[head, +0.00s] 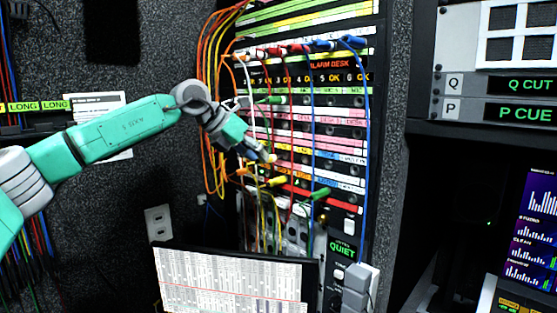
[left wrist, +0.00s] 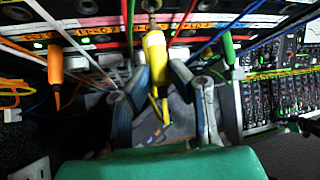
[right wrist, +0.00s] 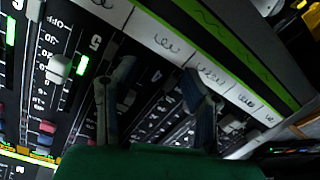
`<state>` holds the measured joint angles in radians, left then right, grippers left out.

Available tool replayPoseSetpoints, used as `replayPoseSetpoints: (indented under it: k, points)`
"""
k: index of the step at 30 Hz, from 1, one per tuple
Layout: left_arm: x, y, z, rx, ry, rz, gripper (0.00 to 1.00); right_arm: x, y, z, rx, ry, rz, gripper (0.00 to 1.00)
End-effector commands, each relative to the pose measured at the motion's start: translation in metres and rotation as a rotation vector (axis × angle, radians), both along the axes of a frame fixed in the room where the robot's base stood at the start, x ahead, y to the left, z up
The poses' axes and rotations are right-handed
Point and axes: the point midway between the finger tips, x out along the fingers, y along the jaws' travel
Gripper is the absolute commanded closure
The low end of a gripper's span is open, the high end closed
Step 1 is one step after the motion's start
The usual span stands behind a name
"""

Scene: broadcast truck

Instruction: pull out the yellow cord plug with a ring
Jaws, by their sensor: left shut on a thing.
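My left gripper (head: 268,158) is at the patch panel (head: 345,103), shut on a yellow plug (left wrist: 155,52). In the left wrist view the plug's body lies between the two fingers, and a metal part shows at its top against the panel. I cannot tell how deep it sits, and no ring can be made out. Its yellow cord hangs below. In the head view a yellow plug (head: 277,181) shows just below the fingertips; I cannot tell if it is the held one. My right gripper (right wrist: 158,78) is open and empty over a panel of faders.
An orange plug (left wrist: 55,75) sits to the left of the held plug and a green plug (left wrist: 228,48) to the right. White, red, blue and yellow cords cross close around the fingers. A screen (head: 232,283) stands below the panel.

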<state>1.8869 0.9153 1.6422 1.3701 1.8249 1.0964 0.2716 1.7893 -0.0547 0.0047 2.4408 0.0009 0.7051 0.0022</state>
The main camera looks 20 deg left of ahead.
Motion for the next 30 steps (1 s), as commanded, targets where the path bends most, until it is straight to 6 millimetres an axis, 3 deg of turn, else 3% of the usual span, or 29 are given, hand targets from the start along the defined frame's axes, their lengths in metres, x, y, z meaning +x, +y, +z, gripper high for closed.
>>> replayPoseSetpoints:
  k: [11, 30]
  points:
    - [-0.002, 0.001, 0.000, 0.000, -0.001, 0.000, 1.00, 0.000, 0.000, -0.001, 0.000, 0.000, 0.000, 0.60]
    - [-0.026, 0.008, -0.001, 0.001, 0.001, 0.000, 1.00, 0.000, -0.001, -0.011, -0.001, 0.000, 0.000, 0.60]
